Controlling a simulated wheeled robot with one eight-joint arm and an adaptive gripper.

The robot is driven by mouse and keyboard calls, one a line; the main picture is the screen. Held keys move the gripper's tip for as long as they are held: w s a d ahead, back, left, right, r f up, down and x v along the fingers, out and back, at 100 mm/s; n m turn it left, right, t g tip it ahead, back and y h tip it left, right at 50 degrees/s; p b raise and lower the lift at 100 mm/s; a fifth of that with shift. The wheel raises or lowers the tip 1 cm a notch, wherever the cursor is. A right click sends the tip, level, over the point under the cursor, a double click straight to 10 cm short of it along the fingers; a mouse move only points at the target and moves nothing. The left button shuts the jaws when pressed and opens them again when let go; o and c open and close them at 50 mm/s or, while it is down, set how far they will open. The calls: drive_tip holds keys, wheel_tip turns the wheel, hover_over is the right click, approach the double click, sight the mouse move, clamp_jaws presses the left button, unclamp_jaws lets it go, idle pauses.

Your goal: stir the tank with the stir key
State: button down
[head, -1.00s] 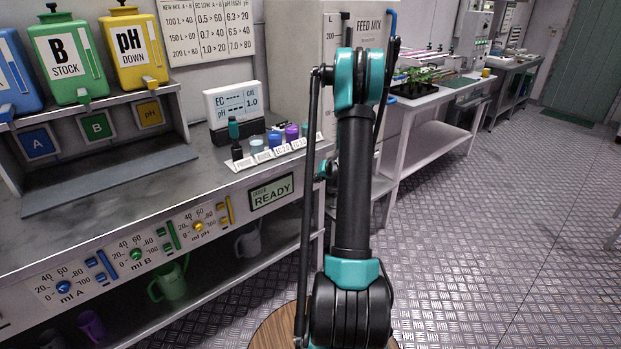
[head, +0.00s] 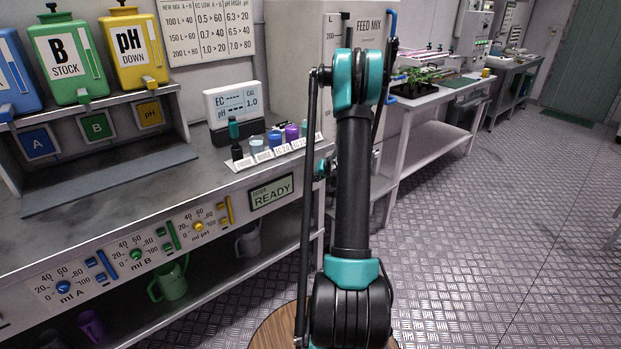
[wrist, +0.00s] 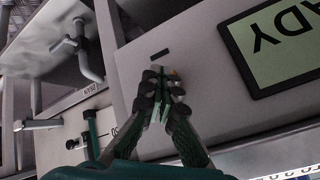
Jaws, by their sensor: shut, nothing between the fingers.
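The feed-mix tank (head: 297,45) is a pale cabinet with a FEED MIX label, standing behind my arm in the head view. My gripper (wrist: 162,90) shows in the wrist view, its dark fingertips together in front of a pale panel. A small pale and orange bit shows at the tips; I cannot tell what it is. A dark slot (wrist: 160,53) is in the panel just beyond them. I cannot make out the stir key for certain. In the head view my gripper is mostly hidden behind my arm.
The green READY display (head: 271,193) is on the dosing bench front; it also shows beside my gripper in the wrist view (wrist: 283,42). A grey tap (wrist: 80,45) and a green bar (wrist: 91,135) are left of my gripper. Small bottles (head: 274,138) stand on the bench. The right floor is clear.

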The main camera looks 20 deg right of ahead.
drive_tip(key=shift+w+a, duration=0.15)
drive_tip(key=shift+w, duration=0.3)
idle(0.7)
drive_tip(key=shift+s, duration=0.1)
drive_tip(key=shift+s+d, duration=0.3)
drive_tip(key=shift+s, duration=0.45)
drive_tip(key=s, duration=0.1)
drive_tip(key=s+d, duration=0.1)
drive_tip(key=s, duration=0.2)
drive_tip(key=shift+s+d, duration=0.35)
idle(0.8)
